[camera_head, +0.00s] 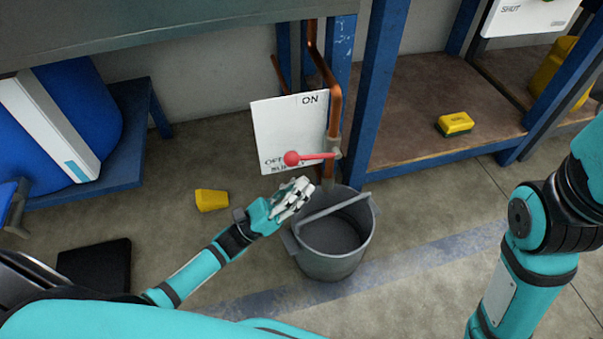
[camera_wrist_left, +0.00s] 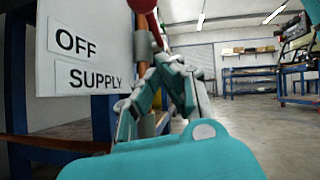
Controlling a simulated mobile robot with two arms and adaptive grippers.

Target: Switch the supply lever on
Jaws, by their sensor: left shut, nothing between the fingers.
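The supply lever (camera_head: 310,158) is red with a round knob and sticks out roughly level to the left from a valve on a copper pipe (camera_head: 334,100). Behind it a white sign (camera_head: 285,130) reads ON at the top and OFF, SUPPLY at the bottom. My left gripper (camera_head: 297,194) is shut and empty, just below the lever and above the bucket's left rim. In the left wrist view the gripper (camera_wrist_left: 172,85) is by the pipe, with a red part (camera_wrist_left: 143,6) of the valve or lever at the top edge. My right gripper is out of view.
A grey metal bucket (camera_head: 335,262) stands under the pipe, its handle across the top. A yellow block (camera_head: 211,200) lies on the floor to the left. A blue shelf post (camera_head: 375,90) stands right of the pipe. A yellow sponge (camera_head: 455,123) lies on the low shelf.

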